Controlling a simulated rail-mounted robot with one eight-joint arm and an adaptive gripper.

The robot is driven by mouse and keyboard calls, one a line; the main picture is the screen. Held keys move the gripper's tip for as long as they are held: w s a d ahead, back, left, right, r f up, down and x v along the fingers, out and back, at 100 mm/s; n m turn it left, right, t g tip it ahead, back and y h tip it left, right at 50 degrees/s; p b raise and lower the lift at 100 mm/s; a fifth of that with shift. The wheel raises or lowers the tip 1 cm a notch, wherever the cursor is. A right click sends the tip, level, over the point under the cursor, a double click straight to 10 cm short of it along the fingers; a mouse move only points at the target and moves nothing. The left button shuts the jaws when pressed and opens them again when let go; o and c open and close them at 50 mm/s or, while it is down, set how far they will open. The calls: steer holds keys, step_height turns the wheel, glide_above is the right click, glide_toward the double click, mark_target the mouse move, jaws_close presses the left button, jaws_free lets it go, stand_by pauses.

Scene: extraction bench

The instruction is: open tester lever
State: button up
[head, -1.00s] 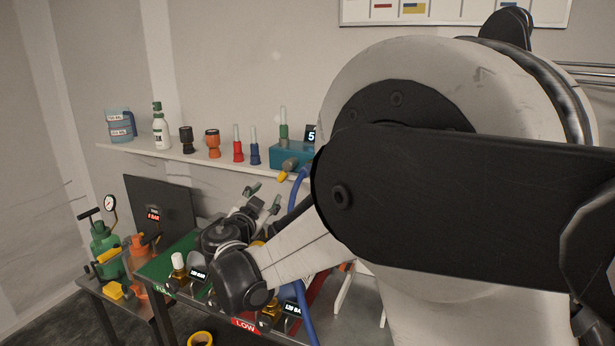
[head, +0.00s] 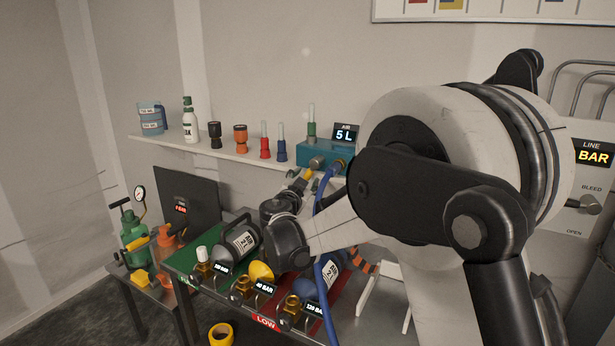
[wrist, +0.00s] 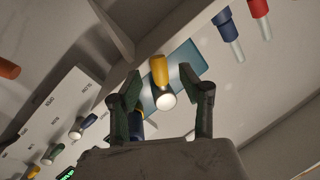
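A blue hose (head: 322,215) hangs from the tester close to my wrist. Couplings and bottles stand along the shelf (head: 210,154) to the left. Below, the bench holds cylinders and brass fittings with bar labels. A line panel (head: 585,180) is at right.

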steer(key=shift+x, duration=0.9)
jaws_close()
steer(key=shift+s+d+f, duration=0.1)
steer(key=shift+s+d+f+n+g+b, duration=0.1)
steer(key=shift+s+d+n+g+b, duration=0.15)
steer(key=shift+n, duration=0.65)
steer(key=shift+d+n+g+b, duration=0.15)
steer(key=shift+d+n+b, duration=0.25)
steer(key=shift+n, duration=0.5)
steer(key=shift+s+d+f+n+g+b, duration=0.1)
steer(key=shift+s+d+n+g+b, duration=0.15)
steer(key=shift+n, duration=0.65)
steer(key=shift+w, duration=0.1)
